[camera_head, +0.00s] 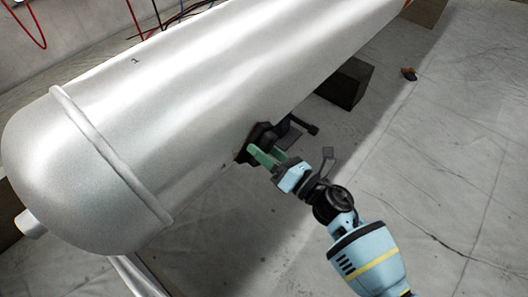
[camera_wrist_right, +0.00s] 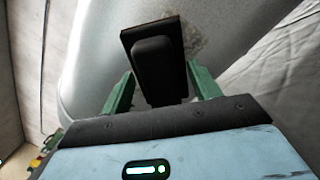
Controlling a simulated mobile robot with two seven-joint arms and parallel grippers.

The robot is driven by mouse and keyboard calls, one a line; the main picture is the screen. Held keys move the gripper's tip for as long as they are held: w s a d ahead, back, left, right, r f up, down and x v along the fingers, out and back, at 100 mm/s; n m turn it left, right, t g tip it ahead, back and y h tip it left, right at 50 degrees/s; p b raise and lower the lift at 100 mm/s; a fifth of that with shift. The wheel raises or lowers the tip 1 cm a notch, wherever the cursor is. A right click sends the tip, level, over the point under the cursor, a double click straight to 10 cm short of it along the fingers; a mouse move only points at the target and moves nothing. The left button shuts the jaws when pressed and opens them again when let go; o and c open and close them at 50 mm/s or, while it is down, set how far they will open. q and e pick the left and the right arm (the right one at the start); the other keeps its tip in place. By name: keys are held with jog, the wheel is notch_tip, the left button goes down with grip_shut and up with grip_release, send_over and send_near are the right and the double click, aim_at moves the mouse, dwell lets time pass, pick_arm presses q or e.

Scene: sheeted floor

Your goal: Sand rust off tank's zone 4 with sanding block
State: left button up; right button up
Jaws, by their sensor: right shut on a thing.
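The tank (camera_head: 210,75) is a long silver cylinder with a rounded end at the left; a small "1" is marked on its upper side. My right gripper (camera_head: 264,155), with green fingers, is at the tank's lower side. It is shut on the black sanding block (camera_wrist_right: 155,62), whose handle sits between the fingers (camera_wrist_right: 160,92). The block's flat plate is at the tank's surface; I cannot tell whether it touches. A mottled brownish rust patch (camera_wrist_right: 194,36) shows beside the plate in the right wrist view. The block hides part of the surface. My left gripper is not in view.
A dark block (camera_head: 346,83) stands beside and partly under the tank. A small reddish-brown object (camera_head: 409,73) lies on the grey floor at the upper right. Red, black and blue cables (camera_head: 160,15) run behind the tank. The floor on the right is mostly clear.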

aim_at(275, 143)
jog(key=shift+w+d+b, duration=0.5)
jog(key=shift+w+d, duration=0.65)
jog(key=shift+d, duration=0.1)
jog(key=shift+w+d+r+b, duration=0.15)
jog(key=shift+w+d+b, duration=0.65)
jog(key=shift+w+d, duration=0.45)
jog(key=shift+s+a+p, duration=0.65)
jog(key=shift+s+a, duration=0.65)
jog(key=shift+s, duration=0.05)
jog(key=shift+a, duration=0.1)
